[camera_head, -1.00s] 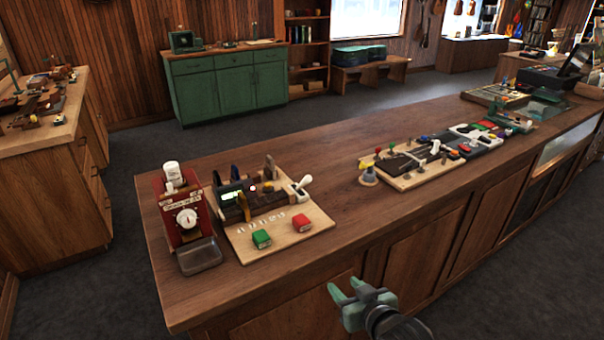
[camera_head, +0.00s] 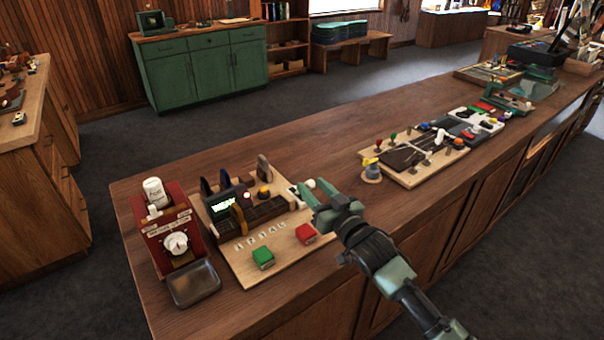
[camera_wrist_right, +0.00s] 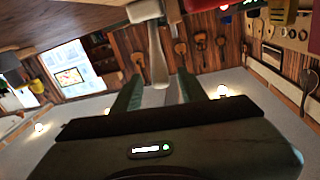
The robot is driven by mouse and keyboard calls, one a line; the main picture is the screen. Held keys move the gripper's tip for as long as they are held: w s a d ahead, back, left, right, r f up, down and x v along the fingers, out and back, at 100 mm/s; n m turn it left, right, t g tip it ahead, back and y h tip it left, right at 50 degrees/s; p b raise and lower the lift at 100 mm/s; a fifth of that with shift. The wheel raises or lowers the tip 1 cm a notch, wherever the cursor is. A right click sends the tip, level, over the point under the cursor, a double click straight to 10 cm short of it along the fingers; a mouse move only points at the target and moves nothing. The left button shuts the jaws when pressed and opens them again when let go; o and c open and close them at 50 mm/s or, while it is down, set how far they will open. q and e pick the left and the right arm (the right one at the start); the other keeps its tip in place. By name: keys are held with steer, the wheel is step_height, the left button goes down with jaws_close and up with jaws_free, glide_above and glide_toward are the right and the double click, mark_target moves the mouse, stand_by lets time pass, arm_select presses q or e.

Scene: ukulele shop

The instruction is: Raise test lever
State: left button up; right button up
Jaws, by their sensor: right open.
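The test lever (camera_head: 309,184) has a white handle and sits at the right edge of a light wooden test board (camera_head: 238,268). My right gripper (camera_head: 313,207) is open at the board's right side, its fingertips close to the lever and partly covering it. In the right wrist view the pale lever (camera_wrist_right: 158,58) shows between and just beyond the two green fingers (camera_wrist_right: 160,82). I cannot tell whether they touch it. My left gripper is not in view.
A red dial box (camera_head: 165,222) stands left. Another control board (camera_head: 410,160) lies farther right. Bare counter (camera_head: 325,145) lies behind.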

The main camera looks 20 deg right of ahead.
steer(key=x, duration=0.4)
steer(key=shift+w+a+p, duration=0.1)
steer(key=shift+w+p, duration=0.05)
steer(key=shift+p, duration=0.15)
steer(key=shift+w+a+f, duration=0.1)
steer(key=shift+w, duration=0.35)
jaws_close()
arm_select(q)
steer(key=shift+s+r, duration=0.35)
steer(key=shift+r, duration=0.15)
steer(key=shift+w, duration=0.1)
